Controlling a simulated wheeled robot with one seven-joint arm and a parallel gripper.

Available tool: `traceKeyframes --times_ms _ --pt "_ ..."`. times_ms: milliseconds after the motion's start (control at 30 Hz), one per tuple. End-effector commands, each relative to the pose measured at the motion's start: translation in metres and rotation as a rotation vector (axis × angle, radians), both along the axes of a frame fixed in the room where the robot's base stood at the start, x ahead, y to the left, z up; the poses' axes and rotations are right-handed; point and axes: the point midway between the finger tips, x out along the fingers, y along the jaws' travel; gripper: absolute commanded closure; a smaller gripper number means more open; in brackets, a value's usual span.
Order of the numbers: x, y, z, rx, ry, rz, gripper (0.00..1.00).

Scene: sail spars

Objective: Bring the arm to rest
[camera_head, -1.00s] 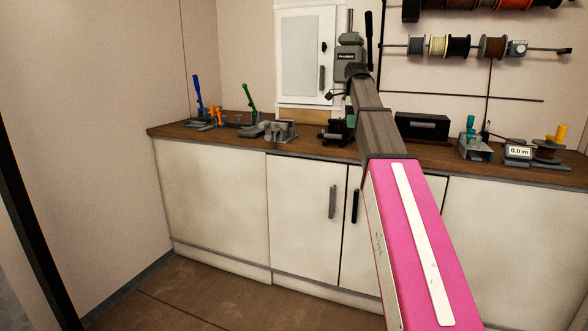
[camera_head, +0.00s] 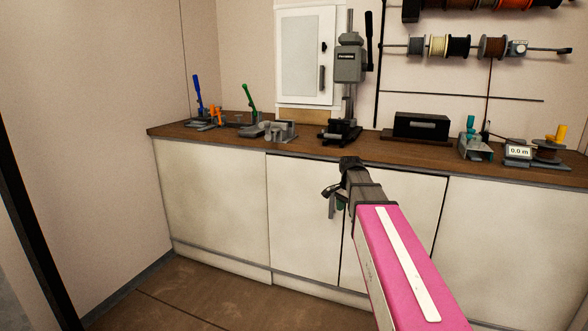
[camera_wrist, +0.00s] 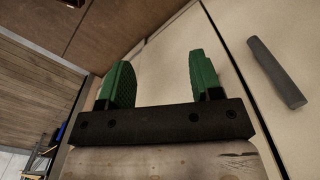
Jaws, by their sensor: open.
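My gripper (camera_wrist: 160,82) shows in the wrist view with its two green fingers apart and nothing between them. In the head view my gripper (camera_head: 337,203) is small and partly hidden behind my wrist. My pink and black arm reaches up from the lower right. The gripper is below the worktop edge, in front of the white cabinet doors (camera_head: 210,205). Whether it touches a door cannot be told.
The brown worktop (camera_head: 300,147) runs along the wall. On it stand a grey press (camera_head: 348,68), a black box (camera_head: 421,125), a teal-handled tool (camera_head: 474,146), a meter display (camera_head: 518,152) and lever tools at the left. A cabinet handle (camera_wrist: 276,72) is close at right in the wrist view. The floor (camera_head: 190,301) at lower left is clear.

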Motion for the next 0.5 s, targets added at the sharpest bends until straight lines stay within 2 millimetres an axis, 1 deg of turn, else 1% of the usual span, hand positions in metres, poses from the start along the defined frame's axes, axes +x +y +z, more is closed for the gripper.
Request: traceKeyframes --times_ms 33,200,367,400,500 --pt "-0.018 0.001 -0.021 0.0 0.005 0.058 0.41" --pt "-0.056 0.005 -0.078 -0.001 0.006 0.271 0.41" --pt "-0.096 0.007 -0.126 -0.002 0.005 0.473 0.41" --pt "-0.107 0.008 -0.137 -0.002 0.006 0.522 0.41" --pt "-0.133 0.01 -0.163 -0.003 0.005 0.647 0.41"
